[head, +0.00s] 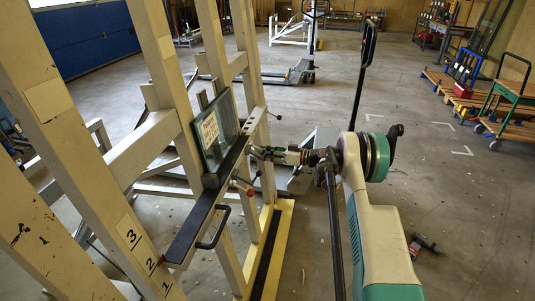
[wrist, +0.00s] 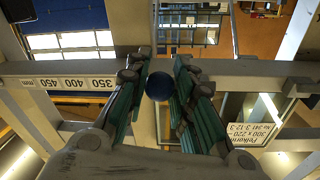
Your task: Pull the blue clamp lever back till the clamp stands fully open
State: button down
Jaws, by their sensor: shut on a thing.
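The tilting glass frame (head: 125,165) is cream-coloured and stands at the left in the head view. A glass pane (head: 228,112) with a paper label leans on its dark ledge. My gripper (head: 262,153) reaches the frame beside the pane. In the wrist view my gripper (wrist: 160,92) has its green-padded fingers closed around a dark blue round knob (wrist: 159,86), which appears to be the end of the clamp lever. The lever's shaft and the clamp are hidden, so the clamp's angle cannot be told. The blue knob cannot be made out in the head view.
A cream bar with a millimetre scale (wrist: 75,83) crosses the wrist view, with a paper label (wrist: 258,132) at right. A black handle (head: 214,229) and a red knob (head: 250,192) are on the frame below my gripper. Carts (head: 515,90) stand at far right; open floor lies between.

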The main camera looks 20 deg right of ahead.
jog(key=shift+f, duration=0.1)
dwell(0.3)
jog(key=c, duration=1.3)
grip_release()
jog(key=shift+d, duration=0.1)
jog(key=shift+c, duration=0.2)
jog(key=v, duration=0.8)
